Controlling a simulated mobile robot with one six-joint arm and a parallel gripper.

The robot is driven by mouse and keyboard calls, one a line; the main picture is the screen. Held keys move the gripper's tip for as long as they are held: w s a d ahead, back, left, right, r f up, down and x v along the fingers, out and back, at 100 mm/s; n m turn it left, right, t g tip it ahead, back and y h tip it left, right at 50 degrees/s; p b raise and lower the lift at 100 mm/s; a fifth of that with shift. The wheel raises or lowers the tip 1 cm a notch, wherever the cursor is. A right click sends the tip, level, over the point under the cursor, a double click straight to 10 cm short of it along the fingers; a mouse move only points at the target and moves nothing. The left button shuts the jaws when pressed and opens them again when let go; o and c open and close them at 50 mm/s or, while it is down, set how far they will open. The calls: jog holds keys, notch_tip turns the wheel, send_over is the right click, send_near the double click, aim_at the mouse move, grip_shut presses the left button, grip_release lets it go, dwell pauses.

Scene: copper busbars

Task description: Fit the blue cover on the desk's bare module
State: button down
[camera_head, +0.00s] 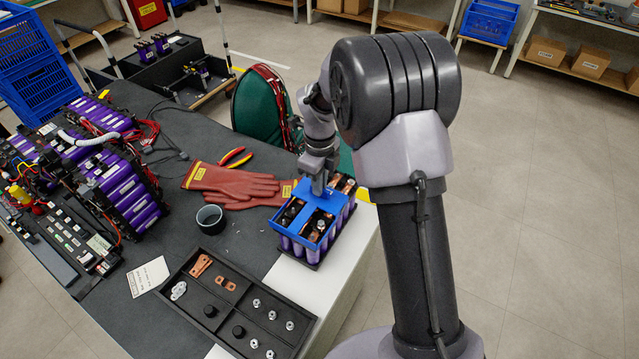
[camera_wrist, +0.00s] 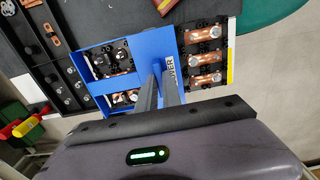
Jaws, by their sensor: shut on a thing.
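The blue cover (camera_head: 300,206) is a flat frame with open windows. My gripper (camera_head: 318,190) is shut on its upright middle part, and the cover and gripper (camera_wrist: 160,72) also show in the wrist view. The module (camera_head: 338,226) with purple cells and a black top stands at the desk's right edge, under the cover. In the wrist view the cover (camera_wrist: 88,53) lies over the left part of the module, whose terminals show through its windows. A right-hand row of copper busbars (camera_wrist: 205,55) is uncovered. I cannot tell whether the cover touches the module.
Red gloves (camera_head: 230,184) and pliers lie behind the module. A black parts tray (camera_head: 190,312) with busbars and nuts lies in front, beside a white card (camera_head: 148,277) and a grey cup (camera_head: 210,219). Large purple battery packs (camera_head: 125,190) fill the left. A green chair (camera_head: 262,103) stands behind.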

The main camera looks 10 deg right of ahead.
jog(key=shift+f, duration=0.4)
jog(key=shift+f+b, duration=0.1)
jog(key=shift+b, duration=0.3)
jog(key=shift+f+b, duration=0.3)
jog(key=shift+f, duration=0.1)
jog(key=c, duration=1.4)
grip_release()
jog(key=shift+c, duration=0.2)
notch_tip(320, 180, up, 8)
jog(key=p, duration=0.5)
